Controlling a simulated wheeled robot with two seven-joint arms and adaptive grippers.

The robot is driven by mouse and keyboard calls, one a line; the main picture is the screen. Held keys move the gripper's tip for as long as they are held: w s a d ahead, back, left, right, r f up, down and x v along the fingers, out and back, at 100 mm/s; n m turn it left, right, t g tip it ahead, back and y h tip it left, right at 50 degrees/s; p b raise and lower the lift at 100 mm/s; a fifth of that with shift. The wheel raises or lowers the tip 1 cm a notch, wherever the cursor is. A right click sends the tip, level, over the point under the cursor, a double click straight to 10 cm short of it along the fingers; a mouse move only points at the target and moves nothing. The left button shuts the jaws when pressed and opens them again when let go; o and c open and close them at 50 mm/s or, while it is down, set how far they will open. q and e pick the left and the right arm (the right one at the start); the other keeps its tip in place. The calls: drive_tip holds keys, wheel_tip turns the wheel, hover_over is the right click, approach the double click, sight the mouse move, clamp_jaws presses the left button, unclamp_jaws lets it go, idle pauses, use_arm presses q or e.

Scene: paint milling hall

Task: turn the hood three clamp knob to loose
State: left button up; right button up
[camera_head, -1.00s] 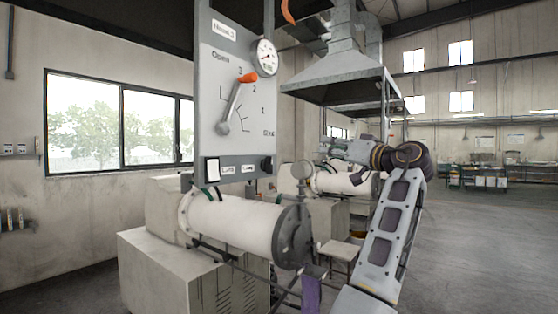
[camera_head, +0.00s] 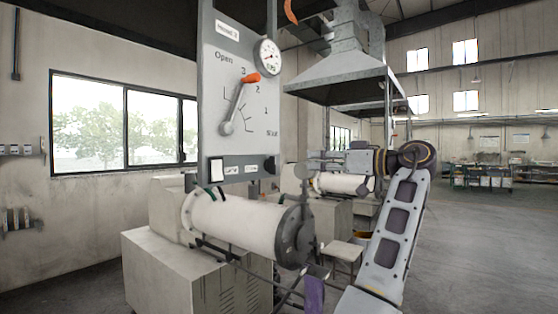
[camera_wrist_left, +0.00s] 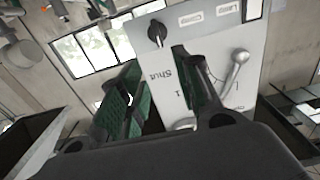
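The hood three panel (camera_head: 215,110) stands upright in the head view. Its black clamp knob (camera_head: 270,165) sits at the lower right of the panel, beside a small label. In the left wrist view the panel appears upside down, with the knob (camera_wrist_left: 157,33) near the top, beside the clamp label (camera_wrist_left: 190,18). I cannot read the knob's setting. My left gripper (camera_head: 322,161) is right of the knob, pointing left and apart from it. Its green-padded fingers (camera_wrist_left: 155,105) are spread and nothing is held between them. My right gripper is out of view.
An orange-tipped lever (camera_head: 239,100) and a gauge (camera_head: 267,57) are on the panel above the knob. A white mill cylinder (camera_head: 235,222) lies below it. A stool (camera_head: 343,252) stands to the right. Open floor (camera_head: 485,240) lies further right.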

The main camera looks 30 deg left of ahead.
sight(275, 159)
use_arm(q)
drive_tip(key=a, duration=0.4)
drive_tip(key=a+p, duration=0.1)
drive_tip(key=a, duration=0.4)
drive_tip(key=w+a+p, duration=0.1)
drive_tip(key=a, duration=0.3)
drive_tip(key=shift+a, duration=0.35)
drive_tip(key=shift+c, duration=0.5)
clamp_jaws()
